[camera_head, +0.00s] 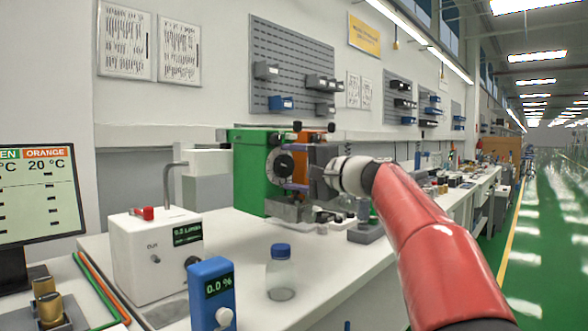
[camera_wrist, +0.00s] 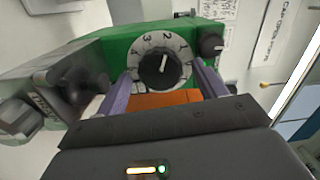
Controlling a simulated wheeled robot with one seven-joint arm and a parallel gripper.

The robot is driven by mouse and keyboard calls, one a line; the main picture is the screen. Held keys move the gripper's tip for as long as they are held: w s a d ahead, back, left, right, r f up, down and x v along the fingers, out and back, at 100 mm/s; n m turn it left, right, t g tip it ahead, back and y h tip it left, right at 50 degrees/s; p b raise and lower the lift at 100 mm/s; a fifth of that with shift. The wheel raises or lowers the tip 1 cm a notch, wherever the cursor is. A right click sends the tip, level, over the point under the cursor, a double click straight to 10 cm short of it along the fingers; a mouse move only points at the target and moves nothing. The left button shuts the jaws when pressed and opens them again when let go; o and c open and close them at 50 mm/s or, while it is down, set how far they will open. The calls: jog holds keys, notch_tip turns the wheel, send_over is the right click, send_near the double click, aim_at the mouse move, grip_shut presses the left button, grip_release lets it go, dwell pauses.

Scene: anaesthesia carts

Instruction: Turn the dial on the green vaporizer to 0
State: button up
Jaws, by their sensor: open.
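The green vaporizer (camera_head: 248,165) stands at the back of the white bench in the head view. Its round dial (camera_head: 284,166) faces my gripper (camera_head: 296,176), whose purple fingers are in front of it. In the wrist view the dial (camera_wrist: 165,64) has a pale numbered ring and a dark knob with a white pointer line. The line points up, slightly right, roughly toward the 1–2 side; the exact reading is unclear. My gripper (camera_wrist: 161,75) is open, with one finger on each side of the dial. I cannot tell whether either finger touches it.
A white flow box (camera_head: 150,260), a blue meter (camera_head: 211,290) reading 0.0 % and a blue-capped bottle (camera_head: 281,272) stand nearer on the bench. A monitor (camera_head: 40,195) is at left. A small black knob (camera_wrist: 212,45) sits right of the dial.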

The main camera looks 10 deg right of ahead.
jog(key=b+v, duration=0.2)
jog(key=v, duration=0.5)
jog(key=shift+s+d, duration=0.25)
jog(key=shift+s, duration=0.1)
jog(key=w+a+n, duration=0.1)
jog(key=w+n, duration=0.1)
jog(key=n, duration=0.2)
jog(key=w+a+n, duration=0.1)
jog(key=a+n, duration=0.1)
jog(key=n, duration=0.3)
jog(key=w+a+n+h, duration=0.1)
jog(key=w+a+n, duration=0.1)
jog(key=n, duration=0.2)
jog(key=shift+w+r+n, duration=0.15)
jog(key=shift+w+n, duration=0.2)
jog(key=shift+n, duration=0.05)
jog(key=c, duration=1)
jog(key=shift+o, duration=0.2)
